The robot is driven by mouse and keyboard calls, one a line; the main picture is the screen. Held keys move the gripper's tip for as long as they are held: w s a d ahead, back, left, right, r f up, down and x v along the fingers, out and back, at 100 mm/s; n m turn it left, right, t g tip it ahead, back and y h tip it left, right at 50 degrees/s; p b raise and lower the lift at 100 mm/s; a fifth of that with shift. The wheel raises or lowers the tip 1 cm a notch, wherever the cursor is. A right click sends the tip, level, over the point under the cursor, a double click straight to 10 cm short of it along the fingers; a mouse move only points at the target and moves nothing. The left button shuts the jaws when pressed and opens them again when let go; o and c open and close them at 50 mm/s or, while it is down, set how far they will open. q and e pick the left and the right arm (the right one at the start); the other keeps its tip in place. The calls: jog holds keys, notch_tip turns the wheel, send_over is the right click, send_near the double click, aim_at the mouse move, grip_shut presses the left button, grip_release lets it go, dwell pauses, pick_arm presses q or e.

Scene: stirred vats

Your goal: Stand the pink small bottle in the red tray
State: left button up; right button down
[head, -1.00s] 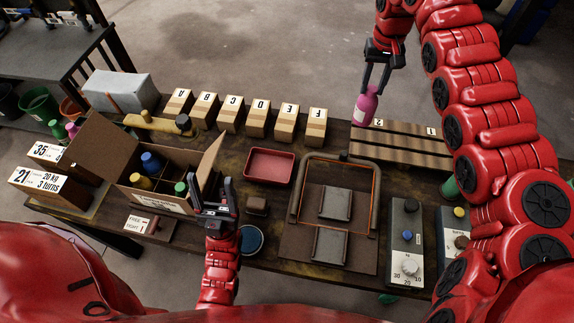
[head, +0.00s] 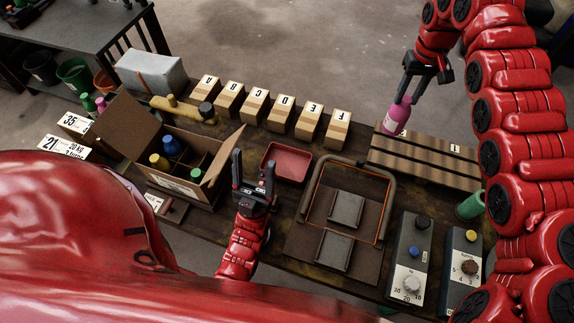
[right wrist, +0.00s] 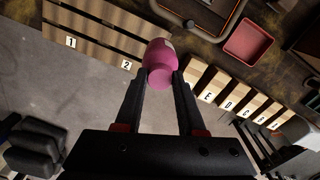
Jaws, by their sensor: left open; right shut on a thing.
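The pink small bottle (head: 396,117) is held by my right gripper (head: 405,98) near the left end of the slatted wooden rack. In the right wrist view the bottle (right wrist: 158,64) sits between the two fingertips. The red tray (head: 286,162) lies on the table, left of and nearer than the bottle, and looks empty. The tray also shows in the right wrist view (right wrist: 247,40). My left gripper (head: 254,172) is open and empty, between the cardboard box and the red tray, its fingers pointing away from me.
A cardboard box (head: 185,185) with several bottles stands left of the tray. Lettered boxes (head: 282,112) line the far edge. A framed press-like fixture (head: 345,208) stands right of the tray. The slatted rack (head: 425,155) and dial units (head: 410,258) are further right.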

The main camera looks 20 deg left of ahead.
jog(key=s+a+f+n+b, duration=0.1)
jog(key=s+a+f+n, duration=0.2)
jog(key=a+n, duration=0.45)
jog(key=s+a+f+n, duration=0.3)
jog(key=s+a+n, duration=0.15)
jog(key=a, duration=0.65)
jog(key=s+a+f+n+b, duration=0.1)
jog(key=s+a+f+n, duration=0.15)
jog(key=a+n, duration=0.5)
notch_tip(320, 180, down, 10)
jog(key=a+p, duration=0.2)
jog(key=p, duration=0.1)
jog(key=shift+f+m, duration=0.15)
jog(key=shift+m, duration=0.3)
jog(key=shift+f, duration=0.1)
jog(key=shift+f+b, duration=0.1)
jog(key=shift+b, duration=0.25)
jog(key=c, duration=0.5)
grip_release()
